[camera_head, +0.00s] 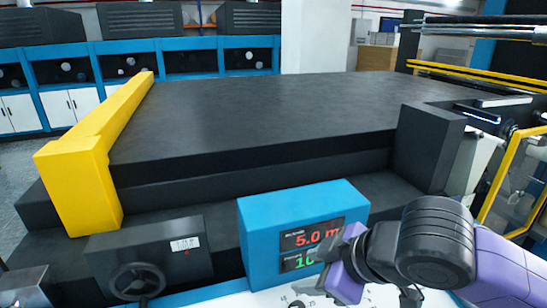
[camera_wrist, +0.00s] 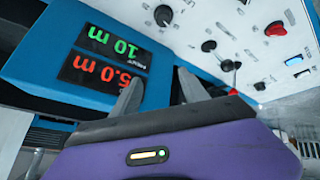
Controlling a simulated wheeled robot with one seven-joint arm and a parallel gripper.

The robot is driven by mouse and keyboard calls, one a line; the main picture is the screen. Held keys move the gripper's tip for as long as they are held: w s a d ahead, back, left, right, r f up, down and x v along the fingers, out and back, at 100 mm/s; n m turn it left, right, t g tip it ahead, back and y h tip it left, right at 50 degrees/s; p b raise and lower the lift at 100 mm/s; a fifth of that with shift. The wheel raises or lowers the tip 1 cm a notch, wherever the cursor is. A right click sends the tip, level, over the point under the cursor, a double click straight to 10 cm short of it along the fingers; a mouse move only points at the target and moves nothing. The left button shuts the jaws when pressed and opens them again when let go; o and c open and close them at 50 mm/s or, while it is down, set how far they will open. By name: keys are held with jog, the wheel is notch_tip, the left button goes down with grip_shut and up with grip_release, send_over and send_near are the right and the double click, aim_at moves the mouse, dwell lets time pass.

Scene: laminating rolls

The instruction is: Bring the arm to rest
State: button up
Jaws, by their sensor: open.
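My arm reaches in from the lower right of the head view, and my gripper (camera_head: 312,276) is in front of the blue display box (camera_head: 262,236). In the wrist view my gripper (camera_wrist: 160,88) shows two grey fingers spread apart with nothing between them. The box's screen (camera_wrist: 104,58) reads 5.0 m in red and 10 m in green. My gripper partly covers the screen in the head view. I cannot tell whether the fingers touch the box.
A white control panel (camera_wrist: 235,35) with knobs and buttons lies close beside the gripper. A large black machine bed (camera_head: 270,110) fills the middle, with a yellow bar (camera_head: 95,150) at left. A handwheel (camera_head: 137,281) sits at lower left. A yellow-framed guard (camera_head: 508,170) stands at right.

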jog(key=w+a+r+m+t+y, duration=0.15)
jog(key=a+r+t+y, duration=0.5)
jog(key=r, duration=0.75)
jog(key=s+d+r+m+t, duration=0.1)
jog(key=d+r+m+t, duration=0.4)
jog(key=r+m+t, duration=0.2)
jog(key=s+d+f+m+t+h, duration=0.3)
jog(key=s+d+f+m+h, duration=0.8)
jog(key=f+h, duration=0.35)
jog(key=s+d+f+n+g+y, duration=0.1)
jog(key=s+d+f+n+g, duration=0.1)
jog(key=s+f, duration=0.7)
jog(key=s+d+f+n+g+y+b, duration=0.1)
jog(key=s+f+n+g, duration=0.3)
jog(key=s+f, duration=0.6)
jog(key=s+g, duration=0.2)
jog(key=s, duration=0.4)
jog(key=shift+d+f+y, duration=0.25)
jog(key=shift+d+y, duration=0.1)
jog(key=shift+y, duration=0.05)
